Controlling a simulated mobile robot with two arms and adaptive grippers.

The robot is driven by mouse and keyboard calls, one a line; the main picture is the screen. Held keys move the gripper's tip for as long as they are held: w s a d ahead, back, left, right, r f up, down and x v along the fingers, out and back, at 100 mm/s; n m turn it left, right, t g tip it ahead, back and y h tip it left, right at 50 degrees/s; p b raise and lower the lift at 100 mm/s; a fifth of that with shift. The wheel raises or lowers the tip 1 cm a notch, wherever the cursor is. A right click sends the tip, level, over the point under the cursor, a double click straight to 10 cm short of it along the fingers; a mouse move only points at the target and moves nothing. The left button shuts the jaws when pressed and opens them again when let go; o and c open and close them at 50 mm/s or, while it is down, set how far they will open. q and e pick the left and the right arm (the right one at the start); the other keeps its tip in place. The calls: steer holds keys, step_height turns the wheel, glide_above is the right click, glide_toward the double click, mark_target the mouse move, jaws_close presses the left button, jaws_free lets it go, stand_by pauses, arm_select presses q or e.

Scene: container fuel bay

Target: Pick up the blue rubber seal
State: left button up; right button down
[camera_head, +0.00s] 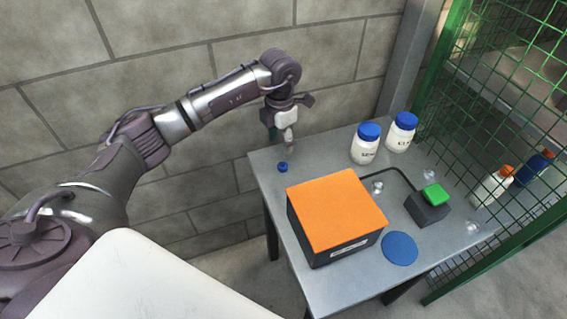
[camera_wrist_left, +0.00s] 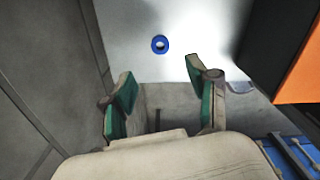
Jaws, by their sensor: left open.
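The blue rubber seal (camera_head: 282,167) is a small ring lying near the left back corner of the grey table (camera_head: 268,178). In the left wrist view the seal (camera_wrist_left: 160,44) lies flat on the light tabletop, its dark centre facing up, beyond the fingertips. My left gripper (camera_head: 289,147) is above the table's back edge, close to the seal and apart from it. In the left wrist view the gripper (camera_wrist_left: 160,82) has its two green-padded fingers spread with nothing between them. My right gripper is not in view.
An orange-topped black box (camera_head: 335,210) stands right of the seal. Two white bottles with blue caps (camera_head: 366,147) (camera_head: 401,132), a black block with a green top (camera_head: 432,201) and a blue disc (camera_head: 400,248) are farther right. A block wall is behind; green mesh (camera_head: 500,130) bounds the right.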

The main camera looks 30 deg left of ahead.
mark_target(283, 165)
arm_select(q)
steer(key=f, duration=0.3)
steer(key=shift+w+d+f, duration=0.1)
steer(key=shift+w+f, duration=0.15)
steer(key=shift+f, duration=0.35)
step_height(283, 165, down, 4)
steer(key=shift+d+f+p, duration=0.15)
steer(key=shift+p, duration=0.45)
steer(key=shift+w+f, duration=0.1)
steer(key=shift+f, duration=0.1)
steer(key=shift+c, duration=0.6)
steer(key=c, duration=0.5)
steer(key=shift+c, duration=1.3)
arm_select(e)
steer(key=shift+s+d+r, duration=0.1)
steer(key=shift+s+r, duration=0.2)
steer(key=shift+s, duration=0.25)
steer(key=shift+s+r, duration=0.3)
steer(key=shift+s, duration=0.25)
